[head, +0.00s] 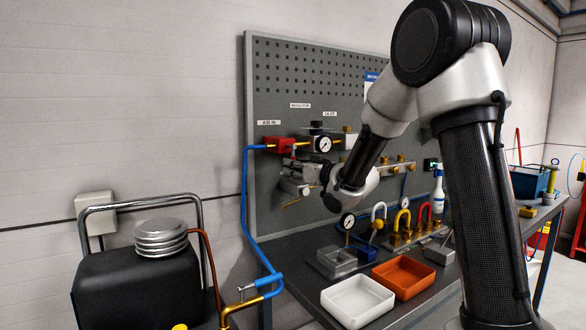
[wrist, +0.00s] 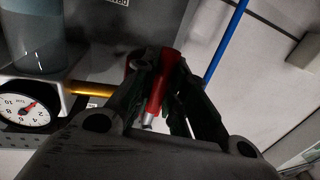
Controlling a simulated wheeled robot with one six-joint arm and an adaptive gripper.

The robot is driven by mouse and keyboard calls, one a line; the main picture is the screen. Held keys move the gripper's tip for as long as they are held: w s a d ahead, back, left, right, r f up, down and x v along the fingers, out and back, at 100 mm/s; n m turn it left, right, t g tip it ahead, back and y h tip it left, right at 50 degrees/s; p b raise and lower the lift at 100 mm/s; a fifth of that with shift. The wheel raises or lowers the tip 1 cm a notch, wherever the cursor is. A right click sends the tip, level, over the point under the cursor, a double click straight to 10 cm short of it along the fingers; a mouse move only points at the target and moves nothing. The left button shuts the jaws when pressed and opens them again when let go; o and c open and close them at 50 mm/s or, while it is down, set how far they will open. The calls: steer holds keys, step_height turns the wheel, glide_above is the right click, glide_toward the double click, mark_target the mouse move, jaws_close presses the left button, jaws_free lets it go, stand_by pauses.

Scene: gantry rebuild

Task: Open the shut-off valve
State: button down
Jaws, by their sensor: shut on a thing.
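The shut-off valve (head: 278,145) is a red block on the pegboard under the AIR IN label, where the blue hose meets the air line. My gripper (head: 293,172) is just below and in front of it. In the wrist view a red lever handle (wrist: 154,102) of the valve lies between the dark fingers of my gripper (wrist: 158,75), which are shut on it. The fingers hide part of the handle and much of the valve body, so the lever's exact angle is hard to tell.
A pressure gauge (head: 323,145) and regulator sit right of the valve. The blue hose (head: 245,200) runs down at left. A white tray (head: 357,300), an orange tray (head: 403,277) and several padlocks stand on the bench below. A black compressor tank (head: 135,285) is at lower left.

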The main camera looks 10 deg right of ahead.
steer(key=shift+a, duration=0.15)
steer(key=s+a+r+m+t+h, duration=0.1)
steer(key=a+r+m, duration=0.1)
steer(key=m, duration=0.8)
steer(key=a+r+m+t+h, duration=0.1)
steer(key=a+r+m+t, duration=0.1)
steer(key=m, duration=0.8)
steer(key=shift+s+a+r+h, duration=0.35)
steer(key=shift+a+r, duration=0.35)
steer(key=shift+r, duration=0.35)
steer(key=shift+m, duration=0.3)
steer(key=c, duration=1.4)
jaws_free()
steer(key=shift+c, duration=0.2)
steer(key=shift+s, duration=0.15)
